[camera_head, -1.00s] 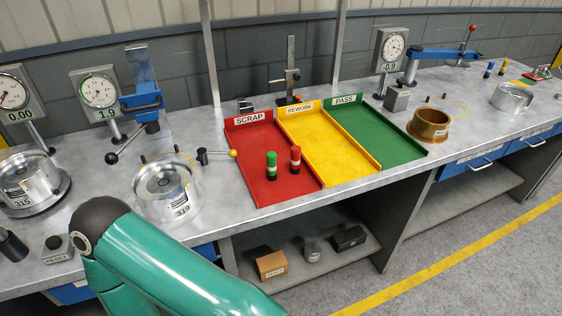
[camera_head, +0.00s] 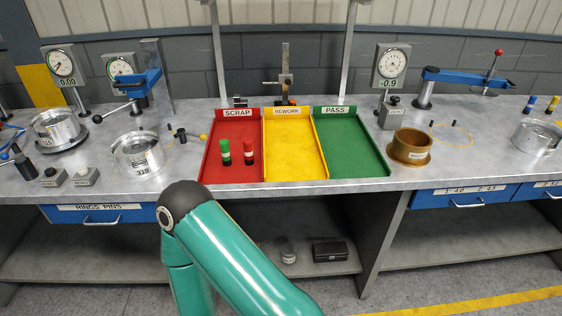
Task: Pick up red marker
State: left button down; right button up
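The red marker (camera_head: 249,152) stands upright in the red SCRAP tray (camera_head: 241,128), its red part above a black base. A green marker (camera_head: 225,152) stands upright just to its left, apart from it. One of my green arms rises from the bottom middle, in front of the bench and below the trays. Neither of my grippers shows in the view, so I cannot see if they hold anything.
The yellow REWORK tray (camera_head: 294,147) and green PASS tray (camera_head: 347,145) are empty to the right. A bronze ring (camera_head: 409,147) and metal rings (camera_head: 138,154) flank the trays. Dial gauges (camera_head: 391,66) stand behind. The bench's front edge (camera_head: 300,190) lies behind my arm.

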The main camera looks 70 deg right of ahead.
aim_at(248, 159)
jog(key=k, duration=0.75)
jog(key=z, duration=1)
jog(key=i, duration=0.9)
jog(key=z, duration=0.15)
